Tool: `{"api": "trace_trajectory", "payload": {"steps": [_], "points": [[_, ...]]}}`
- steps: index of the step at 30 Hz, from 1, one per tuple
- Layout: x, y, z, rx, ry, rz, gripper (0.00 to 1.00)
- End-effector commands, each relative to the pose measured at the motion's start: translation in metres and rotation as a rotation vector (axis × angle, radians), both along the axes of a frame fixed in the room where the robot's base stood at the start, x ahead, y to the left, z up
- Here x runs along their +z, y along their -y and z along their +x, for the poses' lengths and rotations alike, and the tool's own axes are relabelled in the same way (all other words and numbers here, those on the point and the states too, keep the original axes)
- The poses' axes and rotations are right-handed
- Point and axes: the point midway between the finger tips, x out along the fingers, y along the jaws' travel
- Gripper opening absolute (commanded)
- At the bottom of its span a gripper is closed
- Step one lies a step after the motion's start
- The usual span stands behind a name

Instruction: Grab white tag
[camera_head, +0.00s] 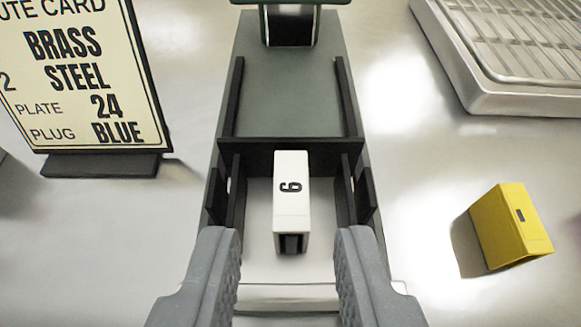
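The white tag (292,208) is a small upright block marked with a black digit that reads as 6 or 9. It stands in the near bay of a dark grey-green holder (290,95), against a black crosswise divider. A dark slot shows low on its near face. My gripper (292,240) is open, with one ridged grey finger on each side of the near bay. The fingertips are near the tag's near end, with clear gaps on both sides. Nothing is between the fingers except possibly the tag's near end; the depth is hard to judge.
Black rails (363,186) line the bay close to the tag. A yellow block (510,226) lies on the pale surface at right. A metal grated tray (510,45) is at upper right. A route card (80,75) stands at upper left.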

Motion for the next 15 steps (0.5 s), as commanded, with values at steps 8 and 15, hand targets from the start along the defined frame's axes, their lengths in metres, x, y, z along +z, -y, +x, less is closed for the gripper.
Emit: {"api": "trace_trajectory", "payload": {"steps": [8, 15], "points": [[-0.007, 0.0, 0.006, 0.0, -0.003, 0.001, 0.27], [-0.025, 0.001, 0.021, 0.0, -0.005, 0.001, 0.27]]}}
